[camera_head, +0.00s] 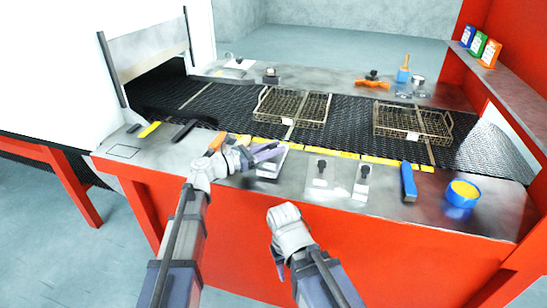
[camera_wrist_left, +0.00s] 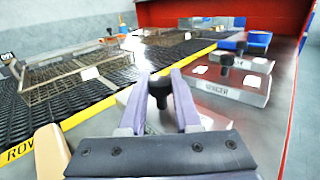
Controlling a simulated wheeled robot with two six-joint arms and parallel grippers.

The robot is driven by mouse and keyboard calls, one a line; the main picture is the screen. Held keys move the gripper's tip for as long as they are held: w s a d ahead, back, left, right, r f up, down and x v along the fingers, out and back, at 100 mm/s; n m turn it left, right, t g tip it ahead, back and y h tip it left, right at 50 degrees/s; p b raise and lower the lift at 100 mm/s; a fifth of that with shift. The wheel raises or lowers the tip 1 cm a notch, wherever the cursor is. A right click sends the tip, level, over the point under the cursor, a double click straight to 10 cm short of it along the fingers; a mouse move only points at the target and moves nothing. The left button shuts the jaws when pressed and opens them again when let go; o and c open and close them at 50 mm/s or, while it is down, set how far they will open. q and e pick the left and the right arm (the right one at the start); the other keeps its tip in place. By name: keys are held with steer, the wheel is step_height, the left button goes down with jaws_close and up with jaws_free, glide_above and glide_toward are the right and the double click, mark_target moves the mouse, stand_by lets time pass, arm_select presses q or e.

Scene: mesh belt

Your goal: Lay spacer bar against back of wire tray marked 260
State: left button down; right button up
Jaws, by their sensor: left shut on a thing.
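Two wire trays stand on the black mesh belt, a left tray (camera_head: 291,106) and a right tray (camera_head: 412,121). Each has a white front tag too small to read; one tray also shows in the left wrist view (camera_wrist_left: 75,78). My left gripper (camera_head: 268,152) is over the front ledge, its purple fingers shut on the black knob (camera_wrist_left: 160,88) of a pale spacer bar (camera_head: 270,171). I cannot tell whether that bar touches the ledge. Two more knobbed bars, the middle one (camera_head: 320,188) and the right one (camera_head: 361,190), lie to its right. My right gripper (camera_head: 284,214) is in front of the bench; its fingers are unclear.
A yellow strip (camera_head: 345,154) edges the belt. A blue-handled tool (camera_head: 409,184) and a blue-and-yellow roll (camera_head: 461,192) lie on the front ledge's right. An orange clamp-like item (camera_head: 373,81) and a brush (camera_head: 403,74) are on the back ledge.

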arm_select(q)
steer(key=shift+f, duration=0.6)
steer(key=shift+r, duration=0.15)
steer(key=c, duration=0.6)
jaws_free()
steer(key=shift+f, duration=0.2)
steer(key=shift+r, duration=0.1)
steer(key=shift+r, duration=0.2)
steer(key=v, duration=1.2)
steer(key=shift+f, duration=0.15)
